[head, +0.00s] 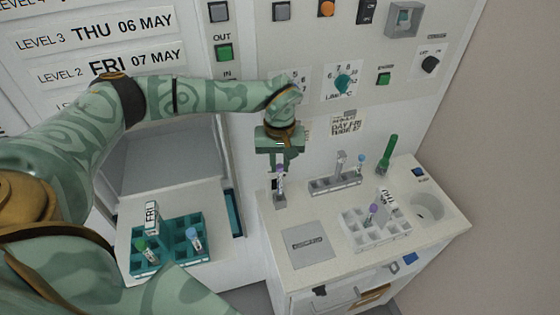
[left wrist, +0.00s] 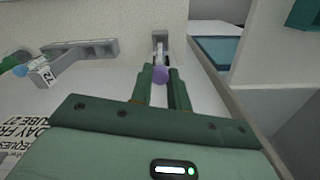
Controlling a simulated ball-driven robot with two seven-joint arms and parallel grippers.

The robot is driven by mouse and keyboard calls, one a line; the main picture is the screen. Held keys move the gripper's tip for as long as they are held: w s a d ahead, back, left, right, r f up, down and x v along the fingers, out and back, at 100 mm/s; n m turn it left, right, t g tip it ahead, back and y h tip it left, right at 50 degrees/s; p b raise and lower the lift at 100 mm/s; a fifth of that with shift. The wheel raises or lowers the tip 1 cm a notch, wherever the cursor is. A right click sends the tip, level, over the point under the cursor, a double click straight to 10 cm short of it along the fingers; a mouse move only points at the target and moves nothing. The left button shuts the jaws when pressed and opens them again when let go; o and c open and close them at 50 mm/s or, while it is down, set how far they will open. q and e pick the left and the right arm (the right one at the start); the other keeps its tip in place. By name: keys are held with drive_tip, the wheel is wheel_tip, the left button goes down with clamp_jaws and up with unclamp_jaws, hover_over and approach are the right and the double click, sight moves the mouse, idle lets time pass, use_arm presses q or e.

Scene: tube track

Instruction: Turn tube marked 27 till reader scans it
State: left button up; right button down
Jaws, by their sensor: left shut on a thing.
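A purple-capped tube (head: 280,168) stands roughly upright in my left gripper (head: 280,158), above a small grey holder (head: 280,200) at the counter's left edge. In the left wrist view the purple cap (left wrist: 160,75) sits between the two fingers of my left gripper (left wrist: 160,82), which is shut on it. The grey holder (left wrist: 160,38) shows just beyond the cap. The tube's label cannot be read, and I cannot tell whether its base touches the holder. A wall note (head: 346,124) reads DAY FRI and TUBE 27. My right gripper is not in view.
A grey rack (head: 335,184) with a blue-capped tube (head: 361,160) stands to the right. Behind it is a green object (head: 388,155). A white THU rack (head: 365,235) holds a purple-capped tube (head: 373,209). A teal FRI rack (head: 175,232) holds green- and blue-capped tubes at left.

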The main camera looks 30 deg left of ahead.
use_arm(q)
drive_tip(key=shift+a+f, duration=0.1)
drive_tip(key=shift+f, duration=0.35)
drive_tip(key=shift+r, duration=0.1)
